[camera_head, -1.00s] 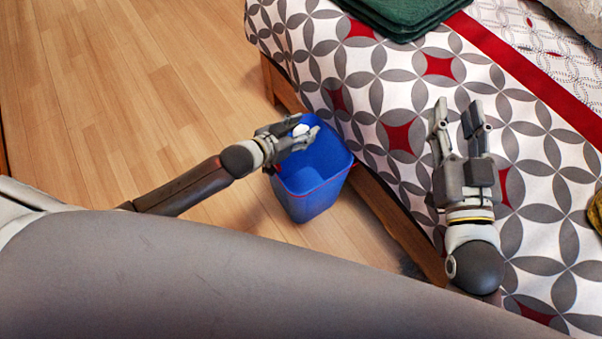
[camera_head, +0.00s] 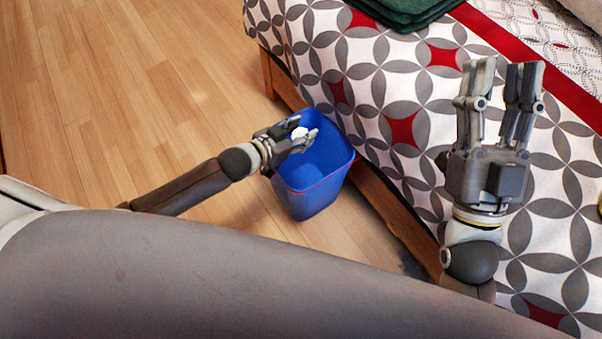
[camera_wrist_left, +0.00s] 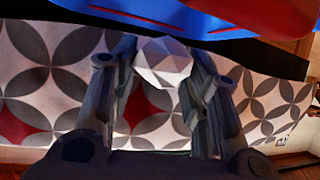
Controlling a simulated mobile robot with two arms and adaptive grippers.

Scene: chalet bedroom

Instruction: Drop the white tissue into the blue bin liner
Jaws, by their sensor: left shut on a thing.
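The white tissue (camera_head: 299,132) is a small crumpled ball. My left gripper (camera_head: 304,134) is shut on it and holds it over the mouth of the blue bin. In the left wrist view the tissue (camera_wrist_left: 163,62) sits between the fingertips. The blue bin liner (camera_head: 322,181) is in the blue bin, which stands upright on the floor beside the bed, with a red line around its upper part. Its rim (camera_wrist_left: 240,22) seems to show at the top of the left wrist view. My right gripper (camera_head: 503,84) is open and empty above the bed.
The bed (camera_head: 395,85) with its grey, white and red patterned cover fills the right side. Its wooden frame (camera_head: 390,215) runs close beside the bin. Folded dark green cloth (camera_head: 405,12) lies on the bed. Wooden floor (camera_head: 130,90) is clear on the left.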

